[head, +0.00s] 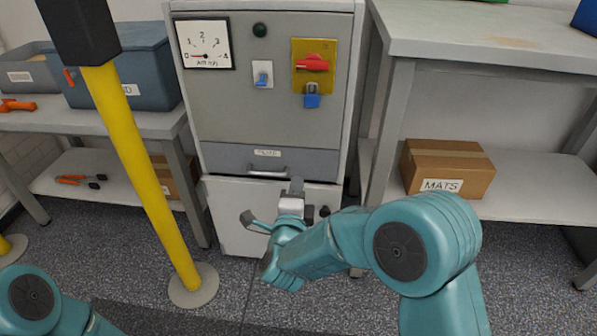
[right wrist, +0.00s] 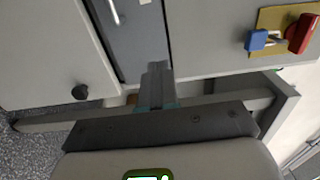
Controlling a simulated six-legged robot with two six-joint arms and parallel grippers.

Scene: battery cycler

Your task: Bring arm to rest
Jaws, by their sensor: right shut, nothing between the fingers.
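My right arm reaches in from the lower right in the head view. Its gripper (head: 295,188) is shut and empty, in front of the cabinet's drawer handle (head: 267,172) and lower door (head: 232,232). In the right wrist view the closed fingers (right wrist: 156,82) point toward the cabinet front, with nothing between them. Whether the fingertips touch the cabinet I cannot tell. Of my left arm only a teal link shows at the lower left of the head view; its gripper is out of view.
A yellow post (head: 140,160) stands left. A bench (head: 470,40) stands right, with a MATS box (head: 445,168) below.

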